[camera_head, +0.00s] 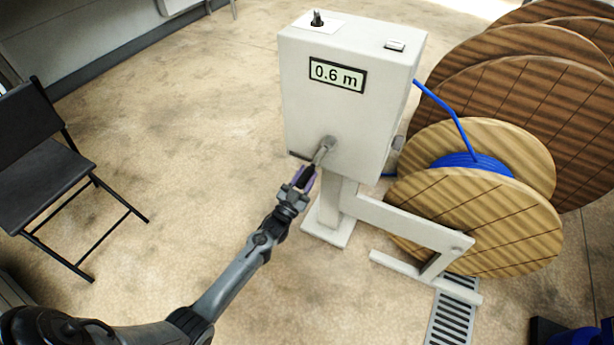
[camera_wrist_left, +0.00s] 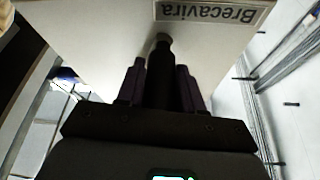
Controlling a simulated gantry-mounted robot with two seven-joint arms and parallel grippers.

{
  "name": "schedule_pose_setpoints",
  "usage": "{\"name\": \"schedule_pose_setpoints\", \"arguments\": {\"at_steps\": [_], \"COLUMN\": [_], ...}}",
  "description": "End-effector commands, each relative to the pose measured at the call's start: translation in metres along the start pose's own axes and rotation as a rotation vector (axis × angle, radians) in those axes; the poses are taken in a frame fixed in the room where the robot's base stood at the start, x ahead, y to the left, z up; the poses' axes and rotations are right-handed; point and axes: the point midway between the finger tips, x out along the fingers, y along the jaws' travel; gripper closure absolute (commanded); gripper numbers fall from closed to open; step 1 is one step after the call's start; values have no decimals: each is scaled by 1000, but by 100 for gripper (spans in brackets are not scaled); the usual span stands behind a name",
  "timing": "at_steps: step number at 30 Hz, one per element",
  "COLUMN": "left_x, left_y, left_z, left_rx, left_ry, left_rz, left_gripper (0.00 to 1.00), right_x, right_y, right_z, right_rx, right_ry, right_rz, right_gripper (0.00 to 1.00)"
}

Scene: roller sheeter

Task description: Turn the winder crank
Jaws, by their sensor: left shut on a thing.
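The winder (camera_head: 345,95) is a white box on a post. Its display reads 0.6 m. The crank (camera_head: 324,149) is a short grey lever on the lower front face of the box. My left gripper (camera_head: 304,178) is at the crank's lower end, shut on its handle, and its fingers hide part of it. In the left wrist view, the dark crank handle (camera_wrist_left: 161,75) runs between the two purple-grey fingers of the left gripper (camera_wrist_left: 161,88). My right gripper is not in view.
A wooden spool (camera_head: 490,225) with blue cable (camera_head: 440,105) stands right of the winder on a white frame. Large wooden reels (camera_head: 535,90) stand behind it. A black folding chair (camera_head: 45,165) is at the left. A floor grate (camera_head: 455,318) lies at lower right. Open floor surrounds my arm.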

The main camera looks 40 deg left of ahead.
Motion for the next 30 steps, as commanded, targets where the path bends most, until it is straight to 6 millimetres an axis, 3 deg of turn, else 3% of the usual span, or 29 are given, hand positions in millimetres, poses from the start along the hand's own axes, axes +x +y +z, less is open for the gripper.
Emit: {"name": "schedule_pose_setpoints", "arguments": {"at_steps": [11, 30], "left_x": [6, 24], "left_y": [-32, -78], "left_z": [-14, -57], "left_rx": [251, 796], "left_ry": [2, 5], "left_rz": [98, 323], "left_gripper": [100, 100], "right_x": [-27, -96], "right_y": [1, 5], "right_z": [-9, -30], "right_rx": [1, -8], "right_ry": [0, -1], "right_rz": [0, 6], "right_gripper": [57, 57]}}
